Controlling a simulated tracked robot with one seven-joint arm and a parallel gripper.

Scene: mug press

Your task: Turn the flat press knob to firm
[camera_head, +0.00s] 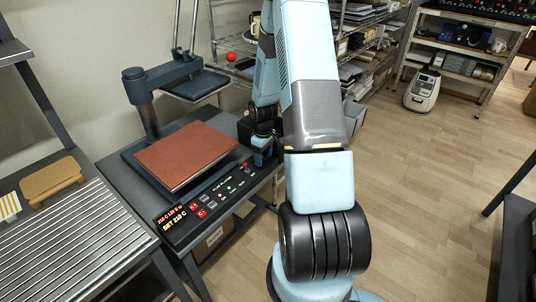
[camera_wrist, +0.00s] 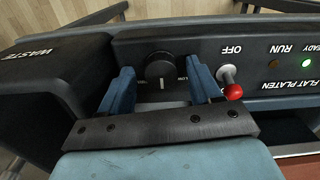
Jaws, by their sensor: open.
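The knob (camera_wrist: 161,68) is round and black, on the dark control panel, in the upper middle of the wrist view. Its white mark points down in that view. Upside-down lettering that seems to read LOW is beside its right edge; other labels around it are hidden or too small to read. My gripper (camera_wrist: 160,76) is open, with one blue finger on each side of the knob. I cannot tell whether either finger touches it. In the head view my gripper (camera_head: 262,150) is at the right end of the press panel, and the knob is hidden there.
A red-tipped toggle (camera_wrist: 231,88) stands close beside the right finger, under OFF. A black WASTE bin (camera_wrist: 45,82) is close to the left finger. The flat press (camera_head: 186,153) with its brown platen is left of my arm.

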